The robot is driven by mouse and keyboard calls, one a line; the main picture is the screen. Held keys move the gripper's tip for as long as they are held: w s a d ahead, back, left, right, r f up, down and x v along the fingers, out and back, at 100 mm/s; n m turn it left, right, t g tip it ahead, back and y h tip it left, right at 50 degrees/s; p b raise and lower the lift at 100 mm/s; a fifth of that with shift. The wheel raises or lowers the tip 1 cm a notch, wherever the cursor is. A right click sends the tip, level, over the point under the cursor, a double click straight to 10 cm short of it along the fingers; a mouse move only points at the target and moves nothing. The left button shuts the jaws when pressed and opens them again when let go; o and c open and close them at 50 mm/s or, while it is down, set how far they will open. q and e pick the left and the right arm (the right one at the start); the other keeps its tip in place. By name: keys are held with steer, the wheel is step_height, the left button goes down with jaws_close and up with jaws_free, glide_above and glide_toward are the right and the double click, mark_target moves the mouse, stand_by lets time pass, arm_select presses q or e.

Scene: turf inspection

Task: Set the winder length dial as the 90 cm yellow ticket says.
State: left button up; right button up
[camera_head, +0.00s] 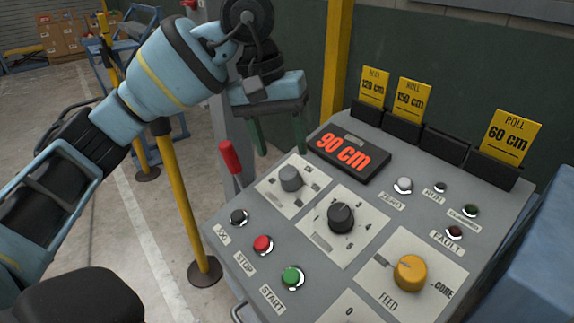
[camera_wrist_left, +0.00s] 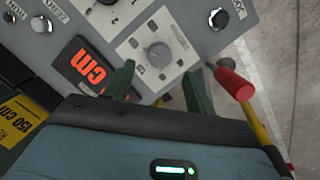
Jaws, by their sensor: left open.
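The winder panel (camera_head: 232,222) has a dark display (camera_head: 349,153) reading "90 cm" in red. Near the display is a grey knob (camera_head: 290,179) on a white plate; the wrist view shows this knob (camera_wrist_left: 159,55) too. A black knob (camera_head: 341,218) and a yellow FEED knob (camera_head: 410,273) sit nearer the front. My left gripper (camera_head: 281,150) is open and empty above the panel's far left part, its green fingers pointing down. In the wrist view its fingertips (camera_wrist_left: 158,78) lie on either side of the grey knob, apart from it. My right gripper is not in view.
Yellow tickets stand at the back: one hard to read (camera_head: 373,87), one seemingly "150 cm" (camera_head: 412,99), and "60 cm" (camera_head: 511,136). One holder (camera_head: 446,145) is empty. A red-handled lever (camera_head: 231,160) rises beside the gripper. Stop (camera_head: 263,244) and start (camera_head: 292,277) buttons are in front.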

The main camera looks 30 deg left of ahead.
mark_target(288, 170)
arm_select(q)
steer(key=x, duration=0.5)
steer(key=shift+d+f, duration=0.1)
steer(key=shift+f, duration=0.2)
steer(key=c, duration=1)
